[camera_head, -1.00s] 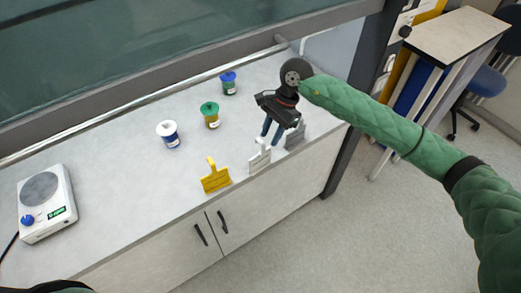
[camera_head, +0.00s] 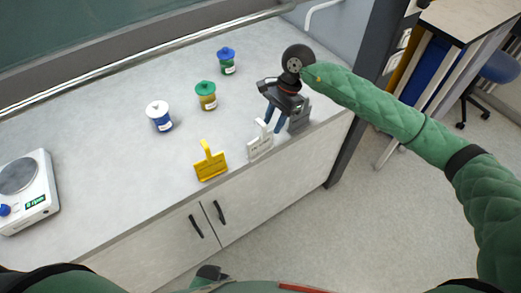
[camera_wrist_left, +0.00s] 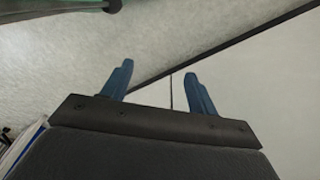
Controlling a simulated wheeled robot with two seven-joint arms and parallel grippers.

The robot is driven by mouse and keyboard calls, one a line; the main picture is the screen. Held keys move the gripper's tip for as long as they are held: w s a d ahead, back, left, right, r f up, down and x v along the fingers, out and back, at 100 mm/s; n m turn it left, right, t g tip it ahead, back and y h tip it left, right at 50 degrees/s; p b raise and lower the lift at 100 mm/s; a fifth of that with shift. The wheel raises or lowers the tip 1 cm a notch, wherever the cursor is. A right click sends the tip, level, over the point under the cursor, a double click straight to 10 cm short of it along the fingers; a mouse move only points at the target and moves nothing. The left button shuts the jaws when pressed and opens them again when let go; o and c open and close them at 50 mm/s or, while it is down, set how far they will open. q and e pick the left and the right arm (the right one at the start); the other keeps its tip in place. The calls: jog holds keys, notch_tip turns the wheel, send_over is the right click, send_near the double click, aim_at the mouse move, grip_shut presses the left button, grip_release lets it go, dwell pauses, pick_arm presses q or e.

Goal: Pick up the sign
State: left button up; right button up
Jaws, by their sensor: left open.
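Three upright signs stand along the front edge of the counter: a yellow one (camera_head: 210,168), a white one (camera_head: 261,147) and a grey one (camera_head: 299,120). Each has a plate; thin handles show on the yellow and white ones. My right gripper (camera_head: 273,122) is over the counter beside the white sign's handle and left of the grey sign. Its blue fingers look apart, and I see nothing held. It partly hides the grey sign. My left gripper (camera_wrist_left: 158,72) is open and empty in the left wrist view, with pale surfaces beyond it.
On the counter (camera_head: 110,175) stand a white-lidded jar (camera_head: 159,116), a green-lidded jar (camera_head: 206,96) and a blue-lidded jar (camera_head: 227,61). A white scale-like device (camera_head: 30,190) is at the left. Cupboard doors with dark handles (camera_head: 219,212) are below. The middle counter is clear.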

aim_at(271, 130)
jog(key=shift+p+x, duration=0.3)
jog(key=shift+x, duration=0.7)
jog(key=shift+a+f+p, duration=0.15)
jog(key=shift+f+p, duration=0.2)
jog(key=shift+f, duration=0.45)
jog(key=p+x, duration=0.3)
jog(key=x, duration=0.1)
jog(key=shift+f, duration=0.1)
pick_arm(q)
jog(key=s+a+f, duration=0.3)
jog(key=f, duration=0.5)
jog(key=shift+s+a+t, duration=0.2)
jog(key=shift+a+t, duration=0.1)
jog(key=shift+t, duration=0.1)
pick_arm(e)
jog(key=shift+f, duration=0.4)
pick_arm(q)
jog(key=shift+r, duration=0.1)
pick_arm(e)
grip_shut()
